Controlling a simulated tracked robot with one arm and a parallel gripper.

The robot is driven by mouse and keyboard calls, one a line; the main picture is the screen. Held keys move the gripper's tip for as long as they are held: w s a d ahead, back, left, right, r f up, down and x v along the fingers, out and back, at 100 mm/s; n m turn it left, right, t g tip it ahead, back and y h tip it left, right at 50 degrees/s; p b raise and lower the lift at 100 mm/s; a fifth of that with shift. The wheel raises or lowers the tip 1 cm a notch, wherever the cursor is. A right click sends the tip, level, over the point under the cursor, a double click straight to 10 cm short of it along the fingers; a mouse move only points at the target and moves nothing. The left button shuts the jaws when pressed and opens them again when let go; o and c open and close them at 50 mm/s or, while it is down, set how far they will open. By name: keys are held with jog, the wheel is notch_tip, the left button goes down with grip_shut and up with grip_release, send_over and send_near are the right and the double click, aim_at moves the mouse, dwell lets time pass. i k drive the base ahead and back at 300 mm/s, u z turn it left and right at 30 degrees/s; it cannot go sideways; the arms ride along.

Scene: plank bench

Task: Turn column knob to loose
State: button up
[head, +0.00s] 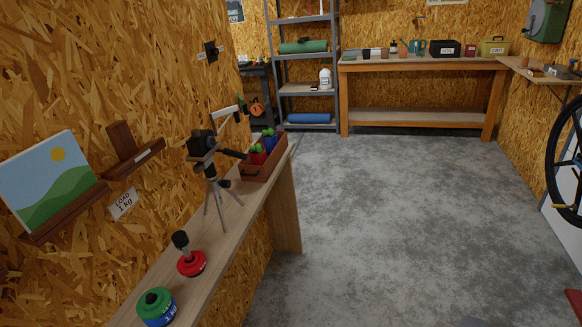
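A small tripod (210,192) with grey legs stands upright on the narrow plank bench (222,218) along the left wall. A black camera (201,144) sits on its head, and a dark handle (235,153) points to the right. A small dark knob (225,184) shows on the right side of the column, below the head. It is too small to tell whether it is tight or loose, and I cannot read any marking. My gripper is not in view.
Nearer on the bench are a red-based object with a black top (191,262) and a green and blue canister (156,306). A brown crate (262,172) stands behind the tripod. Wall shelves hold a painting (50,180).

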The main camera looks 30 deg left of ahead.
aim_at(227, 184)
jog(key=u, duration=0.15)
jog(key=i, duration=1.3)
jog(key=u, duration=0.65)
jog(key=i, duration=0.4)
jog(key=u, duration=0.3)
